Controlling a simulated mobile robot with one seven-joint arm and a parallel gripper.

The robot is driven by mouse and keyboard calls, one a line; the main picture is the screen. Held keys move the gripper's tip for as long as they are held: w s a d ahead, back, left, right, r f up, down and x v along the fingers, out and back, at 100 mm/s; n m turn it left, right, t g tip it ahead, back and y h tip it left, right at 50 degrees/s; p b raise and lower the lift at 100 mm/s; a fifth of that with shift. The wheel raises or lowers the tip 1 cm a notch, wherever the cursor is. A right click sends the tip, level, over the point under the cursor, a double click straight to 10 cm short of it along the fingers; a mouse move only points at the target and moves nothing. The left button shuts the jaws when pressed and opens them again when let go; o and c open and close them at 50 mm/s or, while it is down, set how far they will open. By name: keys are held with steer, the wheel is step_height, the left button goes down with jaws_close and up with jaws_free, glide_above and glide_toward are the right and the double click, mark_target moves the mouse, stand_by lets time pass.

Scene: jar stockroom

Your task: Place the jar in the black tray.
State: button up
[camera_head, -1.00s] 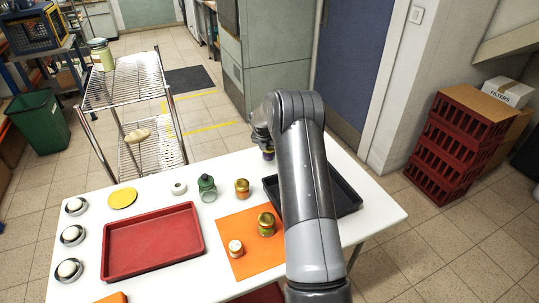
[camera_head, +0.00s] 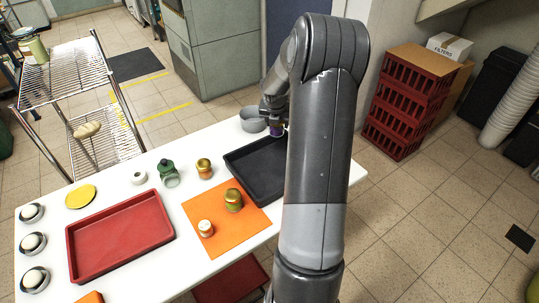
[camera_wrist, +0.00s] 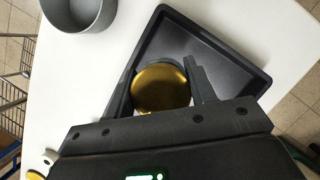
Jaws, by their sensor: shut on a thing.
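My gripper (camera_head: 274,122) is shut on a jar with a gold lid (camera_wrist: 160,88), one finger on each side of it in the wrist view. In the head view only a small dark purple part of the jar (camera_head: 277,131) shows below the fingers, at the far edge of the black tray. The black tray (camera_head: 255,168) lies on the white table, partly hidden by my arm, and its visible part is empty. In the wrist view the jar overlaps the tray's near left part (camera_wrist: 228,68); I cannot tell its height above it.
A grey bowl (camera_head: 252,121) stands close left of my gripper. An orange mat (camera_head: 222,232) with two jars lies in front of the tray.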

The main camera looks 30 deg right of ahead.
steer(key=s, duration=1.5)
steer(key=w+a+f, duration=0.1)
steer(key=w+f, duration=0.1)
steer(key=w, duration=0.1)
steer(key=w+a+f, duration=0.2)
steer(key=w, duration=0.1)
steer(key=w+a+f, duration=0.2)
steer(key=w+f, duration=0.1)
steer(key=shift+w+a, duration=0.2)
glide_above(274, 164)
steer(key=s+a, duration=0.1)
steer(key=shift+s+a+f, duration=0.15)
steer(key=shift+f, duration=1.85)
steer(key=o, duration=1.1)
steer(key=shift+f, duration=0.1)
